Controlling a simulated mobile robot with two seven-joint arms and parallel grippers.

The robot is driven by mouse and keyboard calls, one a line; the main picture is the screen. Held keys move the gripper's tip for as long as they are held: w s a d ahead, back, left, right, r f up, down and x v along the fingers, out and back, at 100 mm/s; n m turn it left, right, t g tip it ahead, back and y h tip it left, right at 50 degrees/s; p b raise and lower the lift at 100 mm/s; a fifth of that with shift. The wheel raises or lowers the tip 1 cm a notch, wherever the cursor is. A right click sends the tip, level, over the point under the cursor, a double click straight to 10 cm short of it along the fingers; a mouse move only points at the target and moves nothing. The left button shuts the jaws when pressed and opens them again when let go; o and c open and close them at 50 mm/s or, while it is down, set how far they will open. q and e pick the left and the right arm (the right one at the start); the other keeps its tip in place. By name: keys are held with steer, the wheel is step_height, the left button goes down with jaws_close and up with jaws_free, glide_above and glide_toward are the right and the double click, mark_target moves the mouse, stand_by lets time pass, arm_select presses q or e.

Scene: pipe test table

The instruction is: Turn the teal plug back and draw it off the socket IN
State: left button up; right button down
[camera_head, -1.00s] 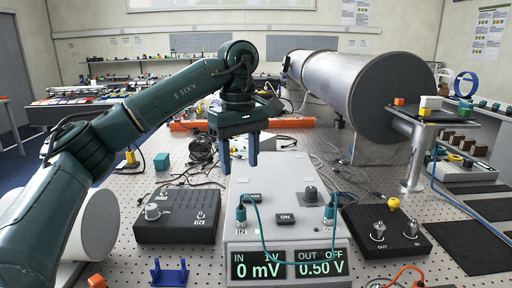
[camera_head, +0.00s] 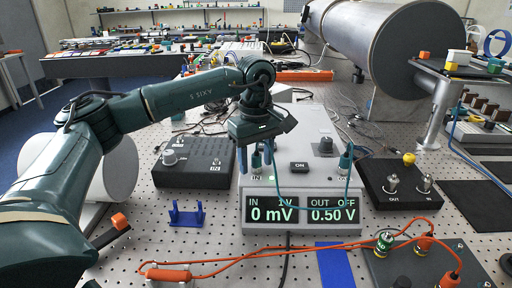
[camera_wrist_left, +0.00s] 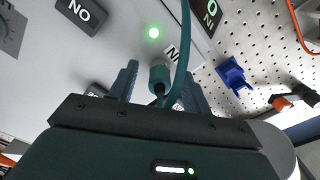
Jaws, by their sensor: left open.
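The teal plug (camera_head: 256,163) stands on the socket IN at the front left of the grey meter box (camera_head: 318,176). In the left wrist view the teal plug (camera_wrist_left: 160,76) sits between my two blue fingers, with its teal cable passing over it. My left gripper (camera_head: 257,156) is open around the plug, with a gap visible on both sides in the wrist view (camera_wrist_left: 162,88). A second teal plug (camera_head: 345,162) stands on the OUT side, joined by the teal cable. My right gripper is not in view.
A black box (camera_head: 195,165) stands left of the meter, another black box (camera_head: 395,184) right. A blue cradle (camera_head: 186,213) lies in front left. Orange leads (camera_head: 290,250) and a dark plate with plugs (camera_head: 410,265) lie in front. A large metal cylinder (camera_head: 375,45) is behind.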

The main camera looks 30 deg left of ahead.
arm_select(q)
steer(key=shift+c, duration=0.2)
steer(key=shift+c, duration=0.8)
jaws_close()
steer(key=n, duration=0.3)
steer(key=shift+n, duration=1.1)
steer(key=shift+p, duration=0.3)
steer(key=shift+n, duration=0.8)
steer(key=n, duration=0.3)
steer(key=shift+n, duration=0.3)
